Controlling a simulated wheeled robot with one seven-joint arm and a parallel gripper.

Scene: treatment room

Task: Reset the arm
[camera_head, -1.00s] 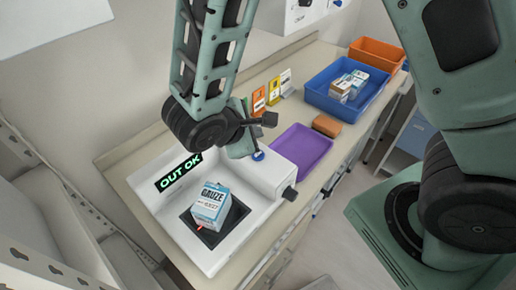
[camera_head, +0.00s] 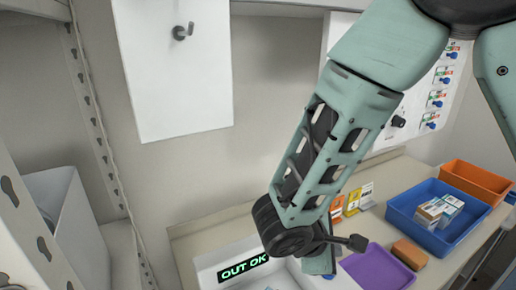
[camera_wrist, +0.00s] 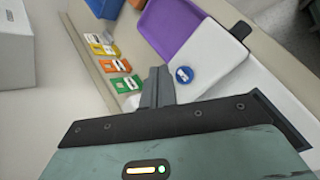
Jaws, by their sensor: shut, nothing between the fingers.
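My arm reaches down through the middle of the head view, ending just in front of the white device with the green "OUT OK" display (camera_head: 243,268). In the wrist view my gripper (camera_wrist: 158,84) is shut, with nothing held. It is above the white device's edge, close to a round blue button (camera_wrist: 184,75). The gauze box is out of the head view now, and I do not see it in the wrist view.
A purple tray (camera_head: 378,272), a brown block (camera_head: 409,254), a blue bin (camera_head: 412,213) with boxes, and an orange bin (camera_head: 478,180) stand on the counter at right. Coloured cards (camera_head: 352,201) stand along the wall.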

